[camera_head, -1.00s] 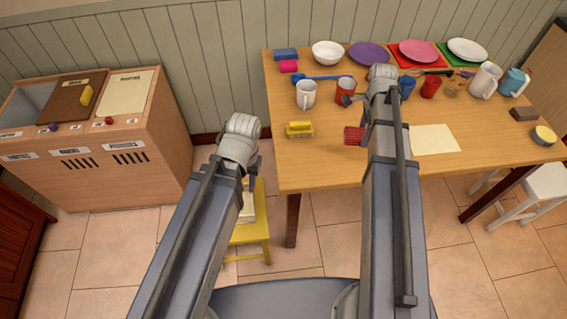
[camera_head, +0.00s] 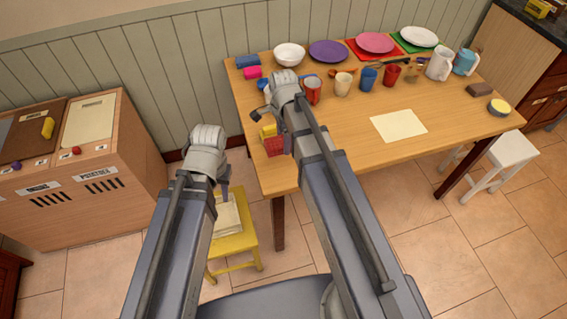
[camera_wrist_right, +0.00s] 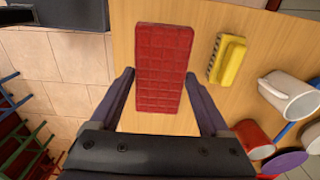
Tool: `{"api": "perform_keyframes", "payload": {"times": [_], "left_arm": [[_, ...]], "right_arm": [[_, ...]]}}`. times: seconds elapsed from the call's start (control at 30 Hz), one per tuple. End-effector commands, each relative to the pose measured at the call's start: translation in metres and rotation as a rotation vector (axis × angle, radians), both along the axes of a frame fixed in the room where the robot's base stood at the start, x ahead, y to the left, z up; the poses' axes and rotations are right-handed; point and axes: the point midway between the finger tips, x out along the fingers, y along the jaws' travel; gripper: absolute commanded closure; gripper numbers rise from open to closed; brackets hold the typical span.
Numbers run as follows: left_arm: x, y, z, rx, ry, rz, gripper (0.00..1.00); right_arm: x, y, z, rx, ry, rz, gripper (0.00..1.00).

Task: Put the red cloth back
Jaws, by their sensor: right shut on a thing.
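The red cloth (camera_head: 273,147) is a folded checked rectangle, held over the table's front left part. In the right wrist view the cloth (camera_wrist_right: 164,65) lies between the fingers of my right gripper (camera_wrist_right: 160,85), which is shut on it. In the head view my right gripper (camera_head: 285,138) is mostly hidden by its own wrist and arm. My left gripper (camera_head: 223,188) hangs above the yellow stool, left of the table; its jaws are too hidden to judge.
A yellow brush (camera_wrist_right: 229,61) lies right beside the cloth in the wrist view. Mugs and cups, including a white mug (camera_wrist_right: 289,94), stand behind. A pale sheet (camera_head: 398,125) lies on the table (camera_head: 350,157). A yellow stool (camera_head: 236,243) and wooden bin cabinet (camera_head: 95,205) are left.

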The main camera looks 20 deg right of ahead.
Motion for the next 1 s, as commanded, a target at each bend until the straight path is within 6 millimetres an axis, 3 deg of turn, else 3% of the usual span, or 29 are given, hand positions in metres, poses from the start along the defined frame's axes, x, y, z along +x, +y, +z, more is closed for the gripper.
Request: {"api": "perform_keyframes", "payload": {"times": [0.43,0.77,1.0], "left_arm": [[0.000,0.000,-0.057,0.000,0.000,0.000,0.63],[0.000,0.000,-0.066,0.000,0.000,0.000,0.63],[0.000,0.000,-0.094,0.000,0.000,0.000,0.63]], "right_arm": [[0.000,-0.001,-0.057,0.000,0.000,-0.001,0.64],[0.000,-0.001,-0.066,0.000,0.000,-0.001,0.64],[0.000,-0.001,-0.094,0.000,0.000,-0.001,0.64]]}}
